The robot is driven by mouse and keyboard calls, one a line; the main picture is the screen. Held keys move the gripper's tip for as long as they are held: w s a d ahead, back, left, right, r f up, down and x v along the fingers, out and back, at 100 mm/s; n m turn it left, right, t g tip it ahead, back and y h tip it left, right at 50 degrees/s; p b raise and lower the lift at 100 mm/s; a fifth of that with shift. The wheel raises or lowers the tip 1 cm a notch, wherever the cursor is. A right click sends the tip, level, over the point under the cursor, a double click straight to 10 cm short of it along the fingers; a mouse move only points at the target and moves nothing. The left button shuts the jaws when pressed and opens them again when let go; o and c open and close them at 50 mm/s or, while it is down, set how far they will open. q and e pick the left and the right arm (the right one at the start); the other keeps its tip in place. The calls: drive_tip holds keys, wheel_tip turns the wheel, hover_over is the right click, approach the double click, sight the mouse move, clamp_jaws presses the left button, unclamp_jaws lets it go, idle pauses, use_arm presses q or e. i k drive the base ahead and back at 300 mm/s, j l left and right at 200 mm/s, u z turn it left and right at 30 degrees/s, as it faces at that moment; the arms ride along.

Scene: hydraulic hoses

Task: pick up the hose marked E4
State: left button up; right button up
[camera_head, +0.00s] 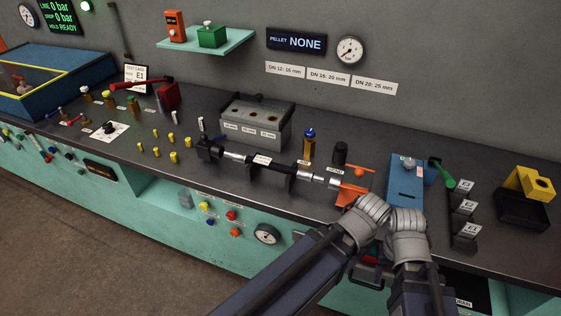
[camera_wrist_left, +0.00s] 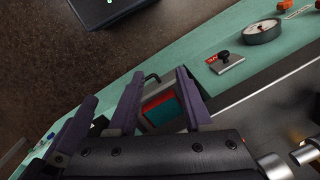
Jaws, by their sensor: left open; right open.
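I cannot make out an E4 mark on any hose. A black hose piece with silver fittings (camera_head: 318,178) lies across dark supports on the bench; its small white label is too small to read. Tags reading E3, E2 (camera_head: 465,207) and E1 stand at the right. My left gripper (camera_wrist_left: 150,85) shows in the left wrist view with purple fingers apart and no hose between them, in front of the bench. A red and teal block (camera_wrist_left: 163,108) shows beyond the fingers. My right gripper is by the bench front in the head view, largely hidden by my arm, apparently open.
A grey block with holes (camera_head: 258,122) stands behind the hose piece. A blue block (camera_head: 405,185) and an orange part (camera_head: 352,192) are near my wrists. A yellow block (camera_head: 530,183) sits far right. A gauge (camera_wrist_left: 262,32) is on the bench front; floor is clear.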

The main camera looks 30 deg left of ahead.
sight(265, 162)
drive_tip(key=k+j, duration=0.1)
drive_tip(key=j, duration=0.3)
drive_tip(key=k+j+z, duration=0.15)
drive_tip(key=j, duration=0.25)
drive_tip(key=k+j, duration=0.1)
drive_tip(key=j, duration=0.25)
drive_tip(key=k+j+z, duration=0.15)
drive_tip(key=j, duration=0.25)
